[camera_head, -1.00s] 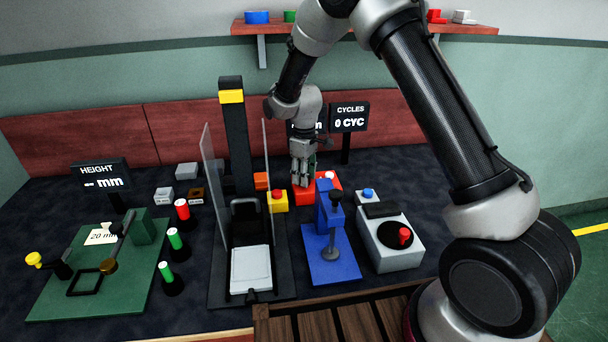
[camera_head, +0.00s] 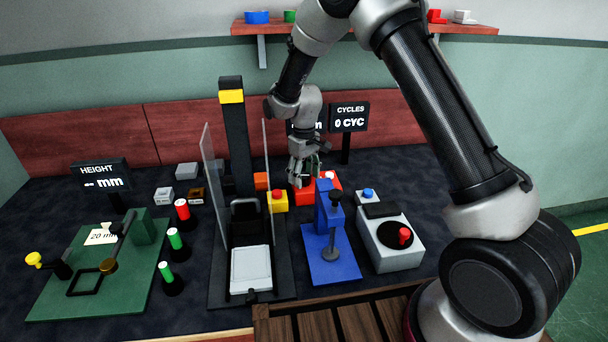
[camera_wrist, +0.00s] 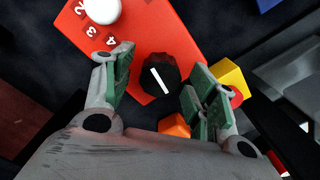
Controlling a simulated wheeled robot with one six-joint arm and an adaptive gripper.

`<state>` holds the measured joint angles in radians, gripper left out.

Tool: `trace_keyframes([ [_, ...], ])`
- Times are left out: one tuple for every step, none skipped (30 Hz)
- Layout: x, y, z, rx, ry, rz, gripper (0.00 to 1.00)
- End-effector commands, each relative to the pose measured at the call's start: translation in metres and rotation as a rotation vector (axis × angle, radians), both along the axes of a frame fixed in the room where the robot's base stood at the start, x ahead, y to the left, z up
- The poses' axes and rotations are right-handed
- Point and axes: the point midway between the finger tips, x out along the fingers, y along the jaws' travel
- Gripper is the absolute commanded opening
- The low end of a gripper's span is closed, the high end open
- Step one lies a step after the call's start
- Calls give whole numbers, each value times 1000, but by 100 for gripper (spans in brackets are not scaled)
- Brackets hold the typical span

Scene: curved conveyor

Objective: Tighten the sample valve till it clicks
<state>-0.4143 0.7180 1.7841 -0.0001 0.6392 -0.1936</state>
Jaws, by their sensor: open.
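A black round knob (camera_wrist: 157,76) with a white line sits on a red box (camera_wrist: 196,42) in the wrist view. No label names it the sample valve. My gripper (camera_wrist: 158,72) is open, with one green-padded finger on each side of the knob. The fingers look apart from the knob; their height relative to it is hard to judge. In the head view my gripper (camera_head: 303,178) is at the left end of the red box (camera_head: 328,193) and hides most of the knob.
The red box also bears a white button (camera_wrist: 102,8) and numbers. A yellow box with a red button (camera_head: 278,200) and an orange block (camera_head: 261,181) stand close left. A blue press (camera_head: 330,225) stands in front, a grey control box (camera_head: 395,250) to its right.

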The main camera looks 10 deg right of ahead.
Motion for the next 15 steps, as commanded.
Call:
trace_keyframes([
  [0,0,0,0,0,0,58],
  [0,0,1,0,0,0,58],
  [0,0,3,1,-1,0,58],
  [0,0,5,1,-2,0,58],
  [1,0,8,1,-3,0,58],
  [1,0,14,1,-4,0,58],
  [1,0,19,1,-3,0,58],
  [1,0,24,1,-4,0,58],
  [1,0,33,2,-5,0,58],
  [1,0,40,1,-4,0,58],
  [1,1,47,3,-5,0,58],
  [1,1,57,2,-5,0,58],
  [1,1,64,2,-5,0,58],
  [1,1,71,2,-5,0,58],
  [1,1,79,2,-5,0,58],
])
